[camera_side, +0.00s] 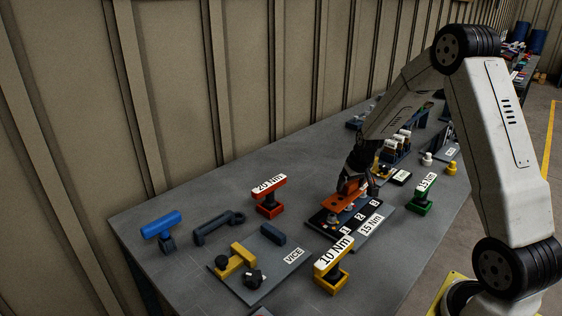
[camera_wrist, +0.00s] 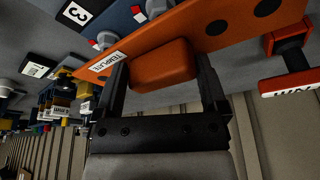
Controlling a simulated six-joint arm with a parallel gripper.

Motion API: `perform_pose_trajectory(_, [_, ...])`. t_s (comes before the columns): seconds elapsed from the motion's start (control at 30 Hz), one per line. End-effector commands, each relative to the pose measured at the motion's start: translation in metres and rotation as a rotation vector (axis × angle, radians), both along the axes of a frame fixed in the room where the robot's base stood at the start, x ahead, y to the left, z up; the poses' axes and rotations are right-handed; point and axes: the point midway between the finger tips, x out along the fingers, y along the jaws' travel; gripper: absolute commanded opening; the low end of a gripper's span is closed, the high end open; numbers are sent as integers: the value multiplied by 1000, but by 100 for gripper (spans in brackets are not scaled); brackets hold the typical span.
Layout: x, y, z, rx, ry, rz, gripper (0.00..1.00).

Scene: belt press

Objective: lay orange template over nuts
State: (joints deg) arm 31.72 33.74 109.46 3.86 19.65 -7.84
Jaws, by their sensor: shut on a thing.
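The orange template (camera_side: 341,204) is a flat bar with dark round holes and a raised orange grip block. It is over the dark plate (camera_side: 322,221) numbered 1, 2, 3 and labelled 15 Nm. My gripper (camera_side: 358,187) is shut on the template's block, which shows between the fingers in the wrist view (camera_wrist: 163,66).
Torque tools stand around: red 20 Nm (camera_side: 269,195), yellow 10 Nm (camera_side: 332,267) and green 15 Nm (camera_side: 423,196). The vice plate (camera_side: 292,259) lies front left. A blue tool (camera_side: 162,228) stands at the far left.

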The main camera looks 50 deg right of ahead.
Motion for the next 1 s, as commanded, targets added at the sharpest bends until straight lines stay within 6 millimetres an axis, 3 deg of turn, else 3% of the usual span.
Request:
perform_pose_trajectory(0.3, [2, -1, -30, 0, 0, -1, 10])
perform_pose_trajectory(0.8, [2, -1, -35, 0, -1, 0, 10])
perform_pose_trajectory(0.83, [1, -1, -36, 0, 1, 0, 99])
perform_pose_trajectory(1.0, [1, -1, -35, 0, 1, 0, 100])
